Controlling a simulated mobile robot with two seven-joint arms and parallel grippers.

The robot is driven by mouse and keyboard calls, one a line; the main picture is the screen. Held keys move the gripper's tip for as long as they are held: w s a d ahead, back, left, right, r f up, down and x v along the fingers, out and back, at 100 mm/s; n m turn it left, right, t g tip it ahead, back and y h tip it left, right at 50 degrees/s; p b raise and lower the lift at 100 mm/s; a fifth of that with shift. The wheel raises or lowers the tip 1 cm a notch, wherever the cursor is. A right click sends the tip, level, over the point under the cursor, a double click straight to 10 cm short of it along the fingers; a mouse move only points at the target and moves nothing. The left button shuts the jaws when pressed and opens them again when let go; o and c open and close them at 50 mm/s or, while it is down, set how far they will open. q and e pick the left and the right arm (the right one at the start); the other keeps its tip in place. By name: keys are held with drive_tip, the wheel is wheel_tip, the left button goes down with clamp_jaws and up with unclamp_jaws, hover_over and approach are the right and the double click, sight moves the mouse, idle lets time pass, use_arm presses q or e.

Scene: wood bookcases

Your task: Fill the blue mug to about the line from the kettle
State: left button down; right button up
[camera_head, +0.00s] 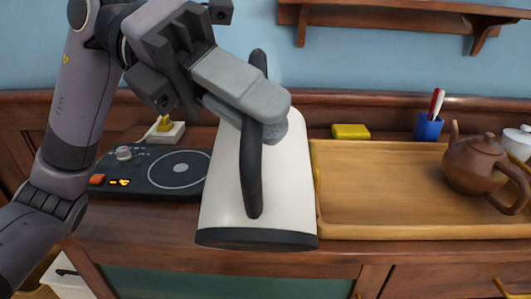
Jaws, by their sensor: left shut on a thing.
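The kettle (285,190) is white with a dark base rim and a black handle. My left gripper (262,112) is shut on the upper part of the handle and holds the kettle up in front of the counter, close to the camera. The kettle's spout is hidden on its far side, and its top is covered by the gripper. A small blue cup (428,127) with a red and a white stick in it stands at the back right. No other blue mug shows, and no fill line can be seen. My right gripper is not in view.
A black hot plate (150,174) with a knob lies bare at the left. A wooden tray (375,205) is right of the kettle, with a brown teapot (475,162) at its right end. A yellow sponge (350,131) lies behind. A shelf (400,14) hangs above.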

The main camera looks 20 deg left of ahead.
use_arm(q)
drive_tip(key=shift+w+a+r+n+g+p, duration=0.2)
drive_tip(key=shift+w+r+n+g+p, duration=0.2)
drive_tip(key=shift+w+r+p, duration=0.45)
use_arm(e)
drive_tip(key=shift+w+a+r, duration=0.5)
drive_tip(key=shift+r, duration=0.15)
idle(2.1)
use_arm(q)
drive_tip(key=shift+w+a+r+h, duration=0.1)
drive_tip(key=shift+w+r+h, duration=0.15)
drive_tip(key=shift+r+h, duration=0.15)
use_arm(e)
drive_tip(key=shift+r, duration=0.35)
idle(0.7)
